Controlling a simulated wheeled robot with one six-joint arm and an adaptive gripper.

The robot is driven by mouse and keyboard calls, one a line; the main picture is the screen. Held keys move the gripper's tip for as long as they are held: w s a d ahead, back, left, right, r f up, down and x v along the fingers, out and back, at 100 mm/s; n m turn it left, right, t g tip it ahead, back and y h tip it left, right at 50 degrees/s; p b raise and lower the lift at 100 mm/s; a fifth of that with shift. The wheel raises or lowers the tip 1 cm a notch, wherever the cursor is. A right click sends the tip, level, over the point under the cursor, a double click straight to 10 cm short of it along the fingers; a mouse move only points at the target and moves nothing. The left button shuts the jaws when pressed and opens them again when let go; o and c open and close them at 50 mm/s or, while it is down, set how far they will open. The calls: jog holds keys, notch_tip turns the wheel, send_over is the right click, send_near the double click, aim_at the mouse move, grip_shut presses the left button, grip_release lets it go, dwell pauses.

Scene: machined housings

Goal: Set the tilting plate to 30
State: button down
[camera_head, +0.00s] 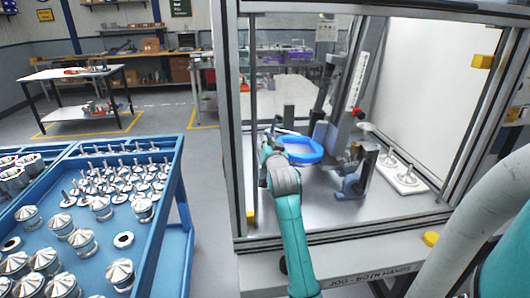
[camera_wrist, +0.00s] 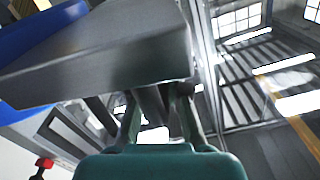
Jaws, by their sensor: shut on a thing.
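The tilting plate (camera_head: 302,150) shows in the head view as a blue, rounded, dish-like piece inside the machine enclosure. It looks tilted, but I cannot read its angle or any scale. My gripper (camera_head: 273,138) is at its left edge. In the wrist view, a large grey slab (camera_wrist: 110,55) with a blue part behind it fills the upper left. The fingers of my gripper (camera_wrist: 160,95) reach up against the slab's lower edge and are shut on it. The exact contact is hidden behind the slab and fingers.
The enclosure's grey frame post (camera_head: 233,130) stands just left of my arm. Inside, a grey and blue fixture (camera_head: 360,175) and a white base with upright pins (camera_head: 402,175) stand at the right. A blue cart (camera_head: 165,200) of metal parts stands outside left.

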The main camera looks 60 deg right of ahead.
jog(key=s+d+r+m, duration=0.4)
jog(key=s+r, duration=0.1)
jog(key=r, duration=0.5)
jog(key=shift+s+d+m, duration=0.15)
jog(key=shift+d+m, duration=0.05)
jog(key=shift+m, duration=0.1)
jog(key=c, duration=1.2)
grip_release()
jog(key=shift+s+d, duration=0.1)
jog(key=v, duration=1.2)
